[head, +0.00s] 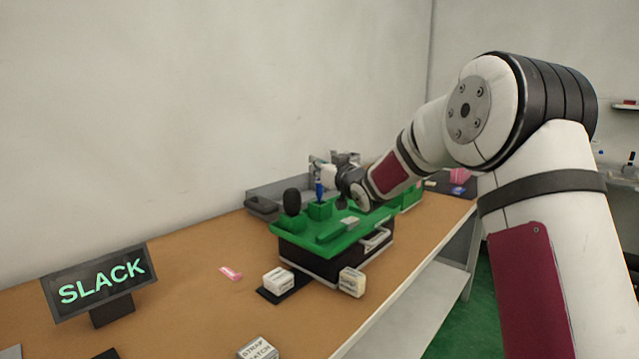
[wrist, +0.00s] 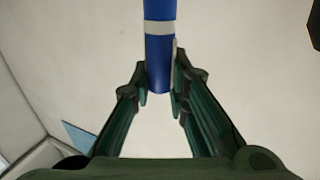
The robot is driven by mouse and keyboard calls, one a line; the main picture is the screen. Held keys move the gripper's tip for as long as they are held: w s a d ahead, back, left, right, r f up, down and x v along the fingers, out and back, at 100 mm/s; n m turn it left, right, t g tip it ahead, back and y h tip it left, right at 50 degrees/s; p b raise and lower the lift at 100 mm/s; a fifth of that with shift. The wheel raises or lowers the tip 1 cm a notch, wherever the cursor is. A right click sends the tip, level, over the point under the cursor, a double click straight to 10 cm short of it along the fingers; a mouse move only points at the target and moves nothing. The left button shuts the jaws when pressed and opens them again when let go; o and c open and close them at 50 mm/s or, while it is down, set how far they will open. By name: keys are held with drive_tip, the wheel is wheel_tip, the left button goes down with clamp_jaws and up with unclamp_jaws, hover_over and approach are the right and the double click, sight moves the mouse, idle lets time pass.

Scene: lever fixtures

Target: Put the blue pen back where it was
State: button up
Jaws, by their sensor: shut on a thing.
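The blue pen (wrist: 160,55) stands upright between the fingertips of my gripper (wrist: 159,88) in the wrist view. It has a white band, and its upper part runs out of the top of that view. In the head view the pen (head: 319,190) shows as a small blue upright shape at a green block holder (head: 319,209). I cannot tell whether its lower end is inside the holder or just above it. My gripper (head: 326,170) reaches in from the right and is shut on the pen; its fingers are small and partly hidden there.
The holder belongs to a green-topped stand (head: 335,240) on the brown bench. A dark rounded object (head: 291,202) stands close left of the pen. A grey tray (head: 262,203) lies behind. White blocks (head: 278,280) and a SLACK sign (head: 100,282) are nearer; the bench's left-middle is mostly clear.

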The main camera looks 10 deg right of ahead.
sight(321, 195)
drive_tip(key=shift+f+b, duration=0.3)
drive_tip(key=shift+f, duration=1.55)
drive_tip(key=shift+f, duration=0.2)
drive_tip(key=o, duration=0.8)
drive_tip(key=shift+r, duration=0.15)
drive_tip(key=shift+s+d, duration=0.1)
drive_tip(key=shift+s, duration=0.2)
drive_tip(key=p+v, duration=0.1)
drive_tip(key=v, duration=1)
drive_tip(key=shift+s+d, duration=0.1)
drive_tip(key=shift+s, duration=0.15)
